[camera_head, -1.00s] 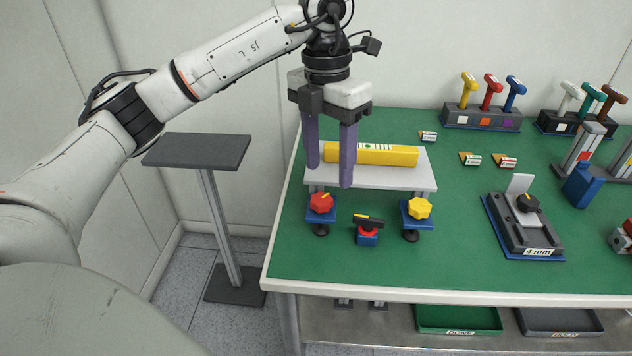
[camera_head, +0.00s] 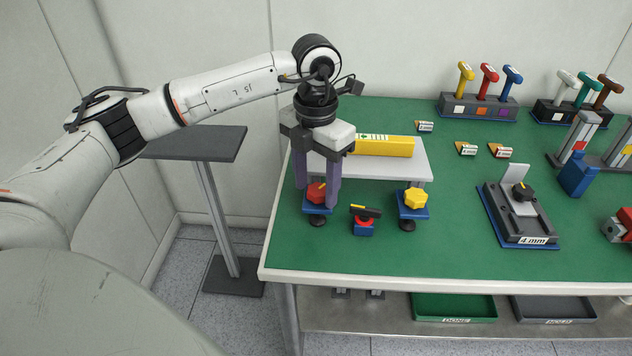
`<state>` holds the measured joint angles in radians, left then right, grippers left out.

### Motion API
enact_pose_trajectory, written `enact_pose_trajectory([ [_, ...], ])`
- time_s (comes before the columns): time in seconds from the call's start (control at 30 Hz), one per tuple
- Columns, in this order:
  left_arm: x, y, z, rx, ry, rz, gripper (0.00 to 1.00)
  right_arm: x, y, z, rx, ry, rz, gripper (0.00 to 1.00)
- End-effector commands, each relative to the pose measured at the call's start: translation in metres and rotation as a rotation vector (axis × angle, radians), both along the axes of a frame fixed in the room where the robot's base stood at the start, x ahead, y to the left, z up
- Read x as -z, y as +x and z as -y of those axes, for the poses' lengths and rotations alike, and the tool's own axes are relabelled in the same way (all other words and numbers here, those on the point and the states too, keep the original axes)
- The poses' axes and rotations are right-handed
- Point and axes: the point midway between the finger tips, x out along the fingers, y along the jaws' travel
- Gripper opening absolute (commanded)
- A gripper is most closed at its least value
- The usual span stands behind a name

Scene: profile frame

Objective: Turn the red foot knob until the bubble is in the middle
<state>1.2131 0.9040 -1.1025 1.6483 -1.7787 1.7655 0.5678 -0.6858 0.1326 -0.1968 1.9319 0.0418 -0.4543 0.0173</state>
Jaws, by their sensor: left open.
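The red foot knob (camera_head: 316,192) sits on a blue block at the front left of a raised white plate (camera_head: 418,173). My left gripper (camera_head: 318,196) points down with its purple fingers open at the knob, one on the left and one at the right. I cannot tell whether they touch it. A yellow spirit level (camera_head: 385,146) lies on the plate; my gripper hides its left end. Its vial shows green with dark marks, but the bubble is too small to make out. A yellow foot knob (camera_head: 415,198) is at the front right. My right gripper is not in view.
A grey fixture marked 4 mm (camera_head: 520,215) is further right. Racks of coloured-handled tools (camera_head: 478,107) stand at the back. Green table surface (camera_head: 445,235) is clear right of the yellow knob.

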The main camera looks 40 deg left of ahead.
Motion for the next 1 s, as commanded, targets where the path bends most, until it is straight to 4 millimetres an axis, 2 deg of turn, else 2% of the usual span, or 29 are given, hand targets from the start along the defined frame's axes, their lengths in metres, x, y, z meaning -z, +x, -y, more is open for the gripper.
enact_pose_trajectory([
  [0.13,0.0,-0.0001,0.0,0.0,0.0,0.0,0.51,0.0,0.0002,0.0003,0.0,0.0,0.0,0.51],
  [0.3,-0.0002,-0.0001,0.0,0.0,0.0,0.0,0.23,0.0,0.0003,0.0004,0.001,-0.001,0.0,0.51],
  [0.4,-0.0003,0.0,0.0,0.0,0.0,0.0,0.1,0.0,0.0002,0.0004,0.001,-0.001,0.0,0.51],
  [0.67,-0.0007,0.0001,0.0002,-0.034,0.0,0.0,0.1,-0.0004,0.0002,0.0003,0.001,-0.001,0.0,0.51],
  [1.0,-0.0013,0.0004,0.0014,-0.245,-0.001,0.0,0.1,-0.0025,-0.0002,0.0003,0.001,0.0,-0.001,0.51],
])
